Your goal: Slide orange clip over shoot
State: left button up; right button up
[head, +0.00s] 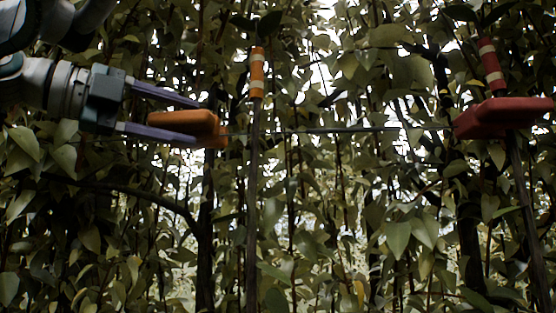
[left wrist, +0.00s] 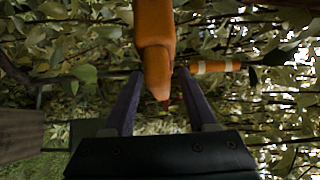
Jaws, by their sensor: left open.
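The orange clip (head: 190,121) sits at the left end of a thin horizontal wire (head: 330,130). My left gripper (head: 199,122) comes in from the left with its two purple fingers apart, one above and one below the clip. In the left wrist view the orange clip (left wrist: 155,45) lies between the open fingertips (left wrist: 160,72), with no clear grip on it. The shoot with orange and white bands (head: 257,75) stands upright just right of the clip, apart from it in the picture. Its banded part also shows in the left wrist view (left wrist: 215,67). My right gripper is not in view.
A red clip (head: 500,115) is at the right end of the wire, by a shoot with red and white bands (head: 491,65). Dense leaves and dark stems (head: 205,230) fill the background. A brown beam (left wrist: 20,135) shows at the left wrist view's left edge.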

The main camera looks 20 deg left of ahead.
pick_arm(q)
jog(key=shift+w+d, duration=0.15)
jog(key=shift+w, duration=0.05)
grip_shut()
dwell(0.4)
dwell(1.0)
